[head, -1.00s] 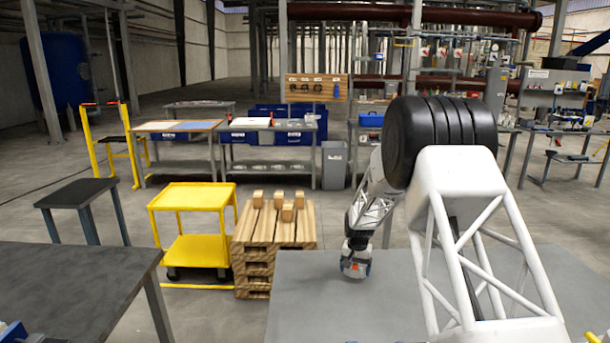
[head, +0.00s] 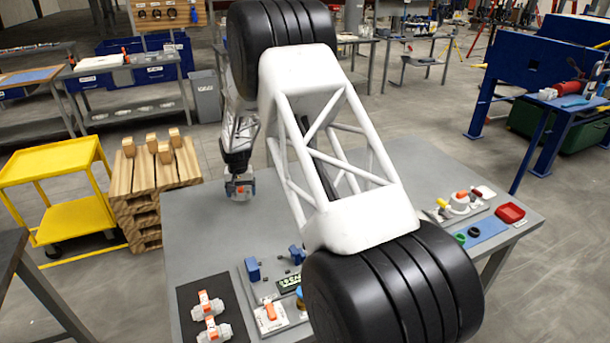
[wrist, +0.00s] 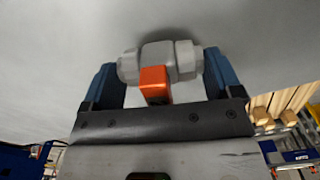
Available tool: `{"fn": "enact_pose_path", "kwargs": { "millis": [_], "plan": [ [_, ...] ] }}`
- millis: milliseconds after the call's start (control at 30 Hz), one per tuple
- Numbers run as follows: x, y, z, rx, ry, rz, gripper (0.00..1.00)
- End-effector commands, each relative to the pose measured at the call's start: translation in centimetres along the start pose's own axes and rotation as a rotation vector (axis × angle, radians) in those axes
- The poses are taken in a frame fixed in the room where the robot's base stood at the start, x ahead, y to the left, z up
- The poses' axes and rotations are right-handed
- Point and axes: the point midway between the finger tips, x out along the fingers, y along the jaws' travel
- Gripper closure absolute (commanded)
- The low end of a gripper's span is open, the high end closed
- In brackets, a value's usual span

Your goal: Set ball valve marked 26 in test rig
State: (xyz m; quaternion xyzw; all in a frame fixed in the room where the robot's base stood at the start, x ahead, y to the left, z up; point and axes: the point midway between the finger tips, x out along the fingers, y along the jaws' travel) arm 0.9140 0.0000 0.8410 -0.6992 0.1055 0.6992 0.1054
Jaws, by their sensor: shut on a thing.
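My gripper (head: 240,188) is over the far left part of the grey table. In the wrist view, my gripper's blue fingers (wrist: 166,82) are shut on a grey ball valve (wrist: 184,60) with an orange handle (wrist: 155,82). The valve lies crosswise between the fingers. I cannot read a number on it. Two similar white valves with orange handles, a far one (head: 203,302) and a near one (head: 212,332), lie on a dark mat (head: 187,293). Right of the mat is a grey plate, apparently the test rig (head: 252,296), with blue blocks (head: 253,268) and an orange-marked white part (head: 270,316). My arm hides some of it.
The table (head: 190,235) is clear around my gripper. At its right are a board with coloured parts (head: 460,203), a blue mat (head: 484,234) and a red tray (head: 510,213). Wooden pallets (head: 150,180) and a yellow cart (head: 65,185) stand beyond its left edge.

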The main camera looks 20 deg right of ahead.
Motion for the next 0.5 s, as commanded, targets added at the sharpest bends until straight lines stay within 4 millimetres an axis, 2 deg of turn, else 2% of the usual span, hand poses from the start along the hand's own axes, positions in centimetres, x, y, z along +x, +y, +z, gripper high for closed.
{"fn": "enact_pose_path", "kwargs": {
  "millis": [167,267,367,500],
  "plan": [
    [-0.3,1.1,0.1,-0.006,0.000,0.000,0.43],
    [-0.8,2.4,0.3,-0.017,0.001,0.000,0.43],
    [-1.4,4.5,0.7,-0.031,0.001,0.000,0.43],
    [-2.4,8.2,1.5,-0.062,0.002,0.000,0.43]
  ]
}}
